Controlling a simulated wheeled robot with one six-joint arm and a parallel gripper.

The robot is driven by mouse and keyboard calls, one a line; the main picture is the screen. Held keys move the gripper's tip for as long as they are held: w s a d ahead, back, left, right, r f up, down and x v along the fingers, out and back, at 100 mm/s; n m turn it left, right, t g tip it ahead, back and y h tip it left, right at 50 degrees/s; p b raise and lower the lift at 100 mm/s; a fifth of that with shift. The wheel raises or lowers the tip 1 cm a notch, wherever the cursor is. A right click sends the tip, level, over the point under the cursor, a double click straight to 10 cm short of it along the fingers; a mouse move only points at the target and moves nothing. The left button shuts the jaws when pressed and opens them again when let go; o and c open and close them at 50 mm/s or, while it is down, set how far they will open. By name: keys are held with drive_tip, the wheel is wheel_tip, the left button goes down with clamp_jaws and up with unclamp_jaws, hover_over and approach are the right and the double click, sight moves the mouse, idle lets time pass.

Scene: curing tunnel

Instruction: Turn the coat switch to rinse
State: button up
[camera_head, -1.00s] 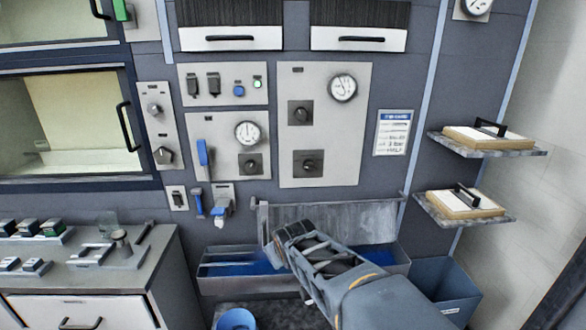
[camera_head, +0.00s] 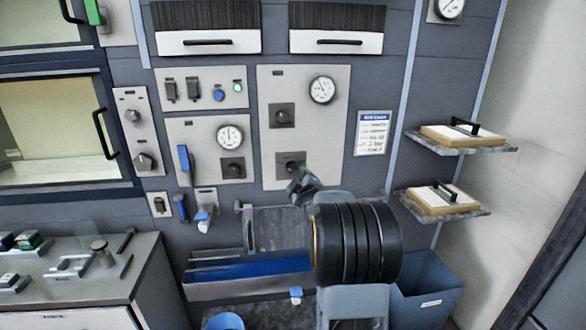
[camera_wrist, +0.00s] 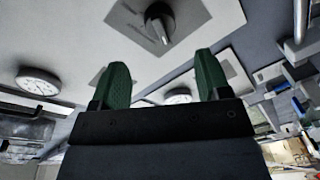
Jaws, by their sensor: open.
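The panel (camera_head: 303,144) in the middle of the wall carries a gauge and two dark rotary switches, an upper one (camera_head: 281,115) and a lower one (camera_head: 290,165). Their lettering is too small to read, so I cannot tell which is the coat switch. My gripper (camera_head: 298,188) is just below the lower switch, partly hidden by my own arm. In the wrist view my gripper (camera_wrist: 161,75) has its green fingers apart with nothing between them.
A neighbouring panel (camera_head: 195,150) has a blue lever, a gauge and another knob. A trough with blue inside (camera_head: 250,264) is below. Shelves with boards (camera_head: 460,137) stick out at right, above a blue bin (camera_head: 430,285). A counter (camera_head: 100,285) is at left.

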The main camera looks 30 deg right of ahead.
sight(293, 170)
drive_tip(key=p+x, duration=0.2)
drive_tip(key=x, duration=0.6)
drive_tip(key=shift+s, duration=0.1)
drive_tip(key=c, duration=0.9)
